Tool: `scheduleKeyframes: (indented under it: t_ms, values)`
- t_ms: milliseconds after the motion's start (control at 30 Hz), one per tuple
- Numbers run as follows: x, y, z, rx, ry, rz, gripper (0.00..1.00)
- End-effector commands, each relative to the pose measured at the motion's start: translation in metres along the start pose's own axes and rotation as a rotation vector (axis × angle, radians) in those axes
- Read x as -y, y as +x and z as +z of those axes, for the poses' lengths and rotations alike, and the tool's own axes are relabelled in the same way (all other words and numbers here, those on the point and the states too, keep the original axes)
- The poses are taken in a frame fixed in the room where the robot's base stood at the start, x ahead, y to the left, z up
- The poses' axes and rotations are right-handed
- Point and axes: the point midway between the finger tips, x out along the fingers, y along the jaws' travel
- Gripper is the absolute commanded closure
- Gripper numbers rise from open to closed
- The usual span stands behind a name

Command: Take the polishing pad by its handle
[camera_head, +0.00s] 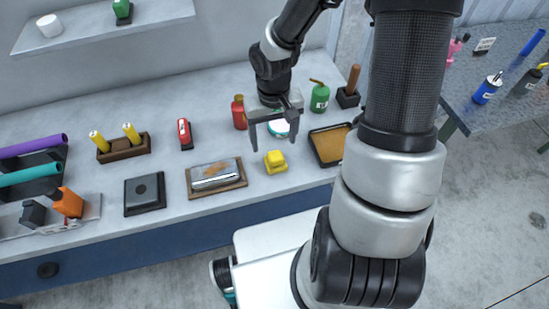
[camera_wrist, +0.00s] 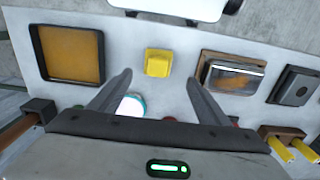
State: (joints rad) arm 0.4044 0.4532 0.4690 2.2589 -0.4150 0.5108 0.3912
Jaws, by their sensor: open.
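A small yellow block with a raised, narrower top (camera_head: 275,162) sits on the grey workbench; it appears to be the polishing pad with its handle. In the wrist view the yellow block (camera_wrist: 157,62) lies just beyond and between my fingertips. My gripper (camera_head: 272,144) is open and empty, pointing down above the bench behind the block. Its two fingers (camera_wrist: 158,75) are spread wide in the wrist view, and nothing is between them. The height gap to the block is hard to judge.
A tan-filled black tray (camera_head: 329,146) is right of the block; a metal muffler on a wooden board (camera_head: 216,178) is left. A white-and-teal round item (camera_head: 279,127), a red bottle (camera_head: 239,113) and a green bottle (camera_head: 319,98) stand behind. The bench front is clear.

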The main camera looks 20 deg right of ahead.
Motion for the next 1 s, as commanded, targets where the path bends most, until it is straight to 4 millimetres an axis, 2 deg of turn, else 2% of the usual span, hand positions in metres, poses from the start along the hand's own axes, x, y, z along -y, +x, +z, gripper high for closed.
scheduleKeyframes:
  t_ms: [33, 100, 367, 700, 1000]
  values:
    - [0.001, 0.014, 0.001, 0.004, -0.003, -0.001, 0.30]
    - [0.001, 0.025, 0.001, 0.003, -0.003, -0.001, 0.30]
    - [0.000, 0.045, 0.000, 0.000, -0.001, 0.000, 0.30]
    - [-0.004, 0.090, 0.001, 0.001, -0.002, 0.000, 0.30]
    - [-0.004, 0.094, 0.001, -0.001, -0.001, 0.000, 0.30]
